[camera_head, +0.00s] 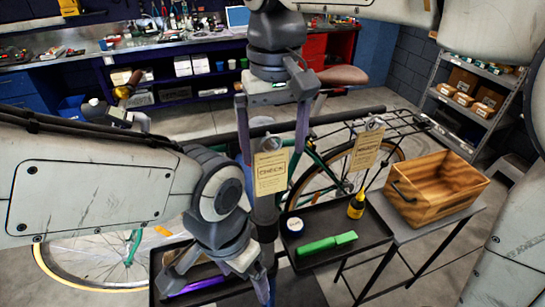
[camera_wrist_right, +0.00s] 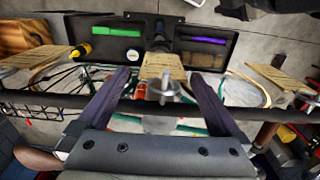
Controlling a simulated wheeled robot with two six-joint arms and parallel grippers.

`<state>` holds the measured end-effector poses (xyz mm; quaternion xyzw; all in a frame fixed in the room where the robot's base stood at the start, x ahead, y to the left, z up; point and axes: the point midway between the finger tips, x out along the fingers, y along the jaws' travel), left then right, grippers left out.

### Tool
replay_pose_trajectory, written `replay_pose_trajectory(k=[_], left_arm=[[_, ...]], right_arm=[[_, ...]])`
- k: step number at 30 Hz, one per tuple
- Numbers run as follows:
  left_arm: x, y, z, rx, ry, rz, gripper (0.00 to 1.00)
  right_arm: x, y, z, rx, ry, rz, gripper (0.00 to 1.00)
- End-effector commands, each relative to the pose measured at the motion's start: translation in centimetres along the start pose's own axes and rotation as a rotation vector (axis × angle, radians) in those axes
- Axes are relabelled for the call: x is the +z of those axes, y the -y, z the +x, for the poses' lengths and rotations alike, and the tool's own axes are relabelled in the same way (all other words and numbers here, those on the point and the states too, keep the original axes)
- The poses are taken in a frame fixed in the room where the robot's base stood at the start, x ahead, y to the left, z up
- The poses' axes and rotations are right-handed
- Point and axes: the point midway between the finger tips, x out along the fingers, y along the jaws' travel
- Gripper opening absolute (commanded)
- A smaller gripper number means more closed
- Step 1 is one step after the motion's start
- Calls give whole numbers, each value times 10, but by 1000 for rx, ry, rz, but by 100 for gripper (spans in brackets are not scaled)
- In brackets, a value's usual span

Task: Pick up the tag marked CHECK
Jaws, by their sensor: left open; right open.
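The CHECK tag (camera_head: 270,174) is a cream card hanging from a ring near the bike's bar in the head view. My right gripper (camera_head: 272,156) points down with its open fingers on either side of the tag's upper part. In the right wrist view the tag (camera_wrist_right: 165,68) and its ring lie between the open fingertips (camera_wrist_right: 161,76), with a gap on both sides. A second tag (camera_head: 367,151) hangs to the right; its lettering is unclear. A third tag (camera_wrist_right: 277,75) shows at right in the right wrist view. My left gripper (camera_head: 214,286) is open, low over the left tray.
A purple item (camera_head: 196,286) lies near my left gripper. A wooden crate (camera_head: 405,205) stands at right. The bike bar (camera_wrist_right: 30,107) runs beside the tags.

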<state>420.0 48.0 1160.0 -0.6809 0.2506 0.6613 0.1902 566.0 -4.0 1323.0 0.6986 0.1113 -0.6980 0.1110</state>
Motion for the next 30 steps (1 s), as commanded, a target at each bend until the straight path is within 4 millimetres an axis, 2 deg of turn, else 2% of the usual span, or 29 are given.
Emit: replay_pose_trajectory(k=[6, 10, 19, 23, 24, 25, 30], left_arm=[[-1, -1, -12, 0, 0, 0, 91], [-1, -1, -12, 0, 0, -1, 91], [-1, -1, -12, 0, 0, -1, 91], [-1, -1, -12, 0, 0, -1, 91], [-1, -1, -12, 0, 0, -1, 91], [-1, -1, -12, 0, 0, -1, 91], [-1, -1, -12, 0, 0, -1, 91]], right_arm=[[0, 4, 28, 2, 6, 0, 100], [0, 4, 45, 1, 3, 1, 100], [-1, 3, 50, 0, 1, 1, 100], [-1, 3, 50, 0, 1, 2, 50], [-1, 3, 50, 0, 1, 2, 35], [-1, 3, 50, 0, 1, 2, 25], [-1, 3, 50, 0, 1, 2, 25]])
